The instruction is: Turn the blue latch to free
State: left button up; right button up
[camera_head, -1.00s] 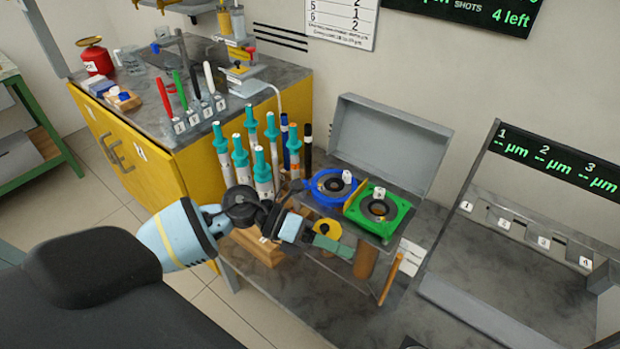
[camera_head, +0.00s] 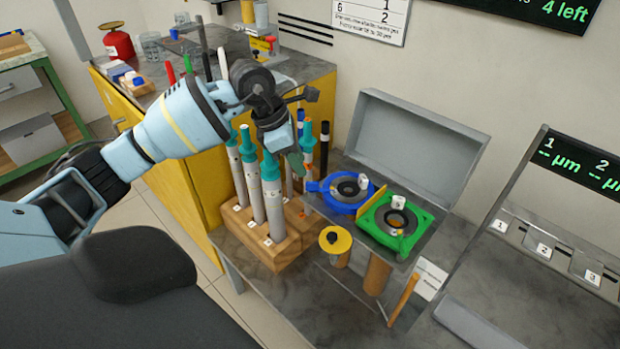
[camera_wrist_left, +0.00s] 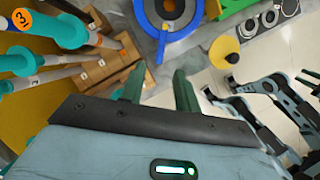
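The blue latch appears to be the blue ring-shaped piece (camera_head: 329,203) with a small tab at its left, lying beside a green square fixture (camera_head: 415,239). The blue ring also shows at the top of the left wrist view (camera_wrist_left: 172,36), with its tab pointing down towards my fingers. My left gripper (camera_head: 293,160) is above and left of the blue ring, over the rack of tools. In the left wrist view its two green fingers (camera_wrist_left: 157,88) stand apart with nothing between them. The fingers do not touch the ring.
A wooden block (camera_head: 284,253) holds several tall teal-topped tools close under my left gripper. A grey open lid (camera_head: 418,145) rises behind the fixtures. A sloped rack (camera_head: 520,222) is at the right.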

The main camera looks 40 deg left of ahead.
aim_at(311, 182)
pick_arm(q)
jog(key=x, duration=0.6)
jog(key=shift+w+d+f, duration=0.1)
jog(key=shift+d+f, duration=0.05)
jog(key=shift+f, duration=0.15)
grip_shut()
